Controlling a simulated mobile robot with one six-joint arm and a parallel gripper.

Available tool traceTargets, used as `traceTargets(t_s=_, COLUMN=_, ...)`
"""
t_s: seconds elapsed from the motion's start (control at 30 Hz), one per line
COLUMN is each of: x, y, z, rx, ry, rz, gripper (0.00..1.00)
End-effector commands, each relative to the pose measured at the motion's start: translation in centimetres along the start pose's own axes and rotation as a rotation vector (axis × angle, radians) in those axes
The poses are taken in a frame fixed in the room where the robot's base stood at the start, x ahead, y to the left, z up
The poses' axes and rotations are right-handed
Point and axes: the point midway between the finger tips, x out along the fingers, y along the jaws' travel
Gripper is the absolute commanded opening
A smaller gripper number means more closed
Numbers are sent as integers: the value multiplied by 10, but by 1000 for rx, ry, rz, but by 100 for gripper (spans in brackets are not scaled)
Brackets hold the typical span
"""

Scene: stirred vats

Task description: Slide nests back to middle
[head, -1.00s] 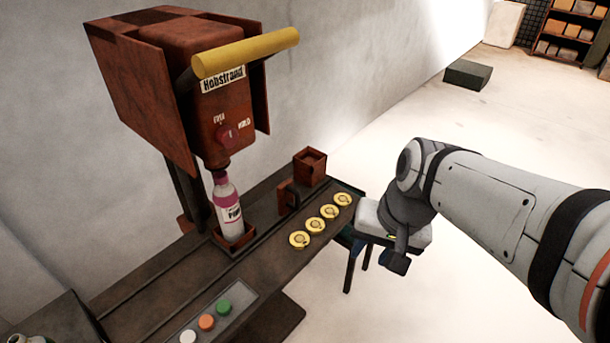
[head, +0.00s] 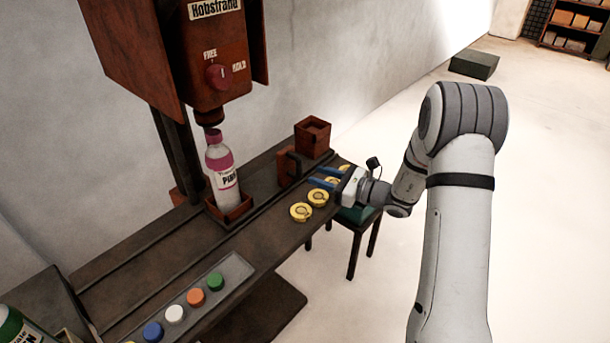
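A bottle with a pink cap (head: 222,165) stands upright in a low square brown nest (head: 231,212) on the bench rail, under the red-brown machine head. Farther right along the rail are an upright brown handle-like piece (head: 289,168) and an open square brown box (head: 313,138); I cannot tell whether these are joined to the nest. My gripper (head: 311,177) has two blue fingers spread apart, pointing left toward the handle-like piece. It hangs over the yellow discs and appears empty, with a gap to the handle.
Several yellow discs (head: 301,212) lie along the bench's front edge, some partly hidden by my gripper. A tray (head: 239,268) of coloured caps lies nearer. The machine (head: 190,50) has a red knob (head: 218,77) marked FREE and HOLD. A stool (head: 357,216) stands beyond the bench.

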Motion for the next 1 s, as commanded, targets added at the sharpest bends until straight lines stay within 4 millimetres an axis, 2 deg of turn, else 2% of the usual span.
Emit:
traceTargets(t_s=0.03, x=0, y=-6, z=-8, rx=18, ry=-11, rz=-20, gripper=36)
traceTargets(t_s=0.17, x=7, y=-11, z=-11, rx=34, ry=-25, rz=-42, gripper=36)
traceTargets(t_s=0.6, x=70, y=-13, z=-9, rx=34, ry=-24, rz=-40, gripper=36)
traceTargets(t_s=0.77, x=78, y=-13, z=-9, rx=34, ry=-24, rz=-40, gripper=36)
traceTargets(t_s=1.0, x=79, y=-13, z=-9, rx=34, ry=-23, rz=-40, gripper=35)
